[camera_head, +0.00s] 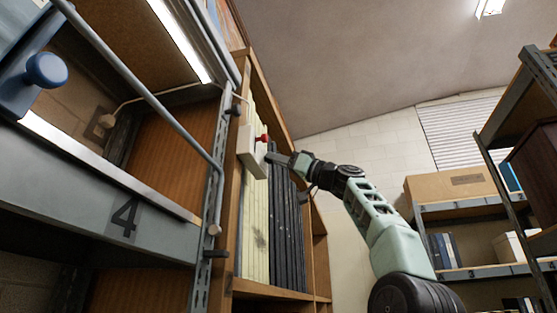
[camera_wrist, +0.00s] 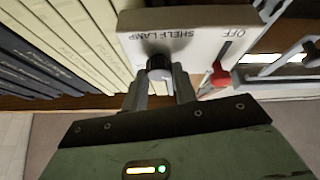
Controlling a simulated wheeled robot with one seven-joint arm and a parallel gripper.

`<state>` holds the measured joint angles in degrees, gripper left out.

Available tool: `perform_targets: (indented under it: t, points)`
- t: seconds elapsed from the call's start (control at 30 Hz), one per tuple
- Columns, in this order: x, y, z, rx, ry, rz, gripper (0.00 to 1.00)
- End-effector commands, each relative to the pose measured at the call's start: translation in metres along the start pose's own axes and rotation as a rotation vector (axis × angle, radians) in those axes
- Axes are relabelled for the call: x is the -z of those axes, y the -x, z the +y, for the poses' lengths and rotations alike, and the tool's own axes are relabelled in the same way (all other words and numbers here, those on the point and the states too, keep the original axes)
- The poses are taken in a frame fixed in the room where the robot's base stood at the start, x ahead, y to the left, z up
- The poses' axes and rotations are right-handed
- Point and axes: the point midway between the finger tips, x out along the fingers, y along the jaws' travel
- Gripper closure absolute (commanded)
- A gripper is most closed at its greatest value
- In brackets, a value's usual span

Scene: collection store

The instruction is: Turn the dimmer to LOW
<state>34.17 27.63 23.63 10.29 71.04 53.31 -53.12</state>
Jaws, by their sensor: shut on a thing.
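A pale switch box (camera_head: 249,153) is fixed to the wooden shelf's upright. In the wrist view the box (camera_wrist: 195,22) carries the upside-down words SHELF LAMP and OFF. A black dimmer knob (camera_wrist: 159,66) sits beside SHELF LAMP. A red lever (camera_wrist: 220,76) in a slot lies near OFF; it also shows in the head view (camera_head: 263,138). My gripper (camera_wrist: 160,84) has its fingers on both sides of the knob and is shut on it. In the head view my gripper (camera_head: 272,157) reaches the box from the right. No LOW mark is readable, and the knob's setting cannot be told.
Cream and dark volumes (camera_head: 285,230) stand in the wooden shelf just behind the box. A metal rack (camera_head: 110,200) marked 4, with a slanting bar, is at left. Another rack (camera_head: 470,215) with boxes is at right. Open room lies around my arm.

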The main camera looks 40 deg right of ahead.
Motion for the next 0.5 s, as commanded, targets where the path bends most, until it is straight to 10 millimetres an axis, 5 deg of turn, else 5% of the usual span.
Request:
perform_targets:
  t: [0.5]
  points:
    - [0.0004, 0.0, 0.0017, 0.047, 0.096, 0.013, 0.95]
